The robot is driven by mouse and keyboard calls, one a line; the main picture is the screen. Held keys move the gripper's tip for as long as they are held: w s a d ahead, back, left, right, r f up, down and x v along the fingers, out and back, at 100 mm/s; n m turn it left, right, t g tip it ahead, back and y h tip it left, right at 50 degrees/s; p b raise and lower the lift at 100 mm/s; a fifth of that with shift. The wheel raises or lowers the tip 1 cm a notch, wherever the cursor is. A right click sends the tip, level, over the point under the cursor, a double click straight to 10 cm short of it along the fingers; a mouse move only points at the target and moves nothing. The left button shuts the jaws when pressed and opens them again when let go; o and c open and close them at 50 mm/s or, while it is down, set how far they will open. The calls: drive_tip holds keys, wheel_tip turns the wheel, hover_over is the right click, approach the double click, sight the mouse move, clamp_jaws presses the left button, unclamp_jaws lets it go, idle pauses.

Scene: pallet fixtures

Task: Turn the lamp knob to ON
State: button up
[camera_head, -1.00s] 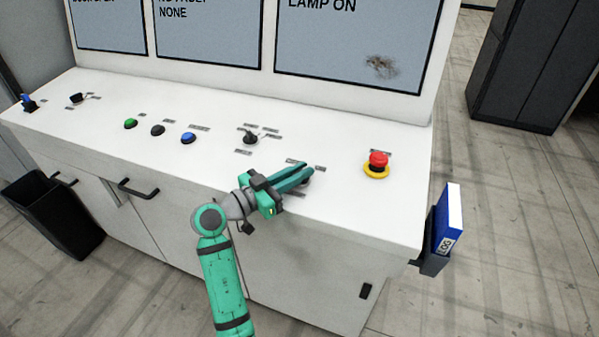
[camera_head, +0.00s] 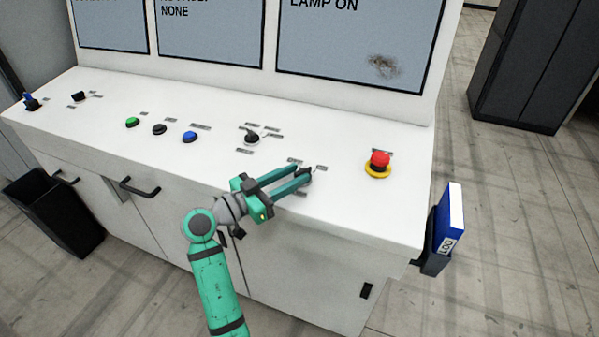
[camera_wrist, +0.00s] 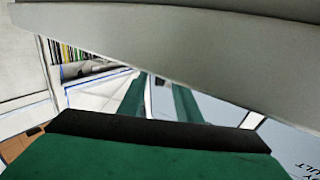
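The lamp knob (camera_head: 305,174) is a small dark knob on the white console top, left of the red emergency button. It sits at my fingertips and is partly hidden by them, so its exact pointing direction is hard to tell. My gripper (camera_head: 303,175) reaches in from the left with its two green fingers apart, one on each side of the knob. The wrist view also shows a gap between the fingers (camera_wrist: 160,100); the knob cannot be made out there. The right screen (camera_head: 350,45) reads "LAMP ON".
Another black selector knob (camera_head: 251,137) stands behind my gripper. The red emergency button (camera_head: 379,162) on its yellow ring is to the right. Green (camera_head: 132,122), black (camera_head: 159,129) and blue (camera_head: 190,137) buttons lie left. A blue log binder (camera_head: 449,222) hangs at the console's right side.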

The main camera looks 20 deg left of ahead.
drive_tip(key=v, duration=0.8)
drive_tip(key=shift+f, duration=0.1)
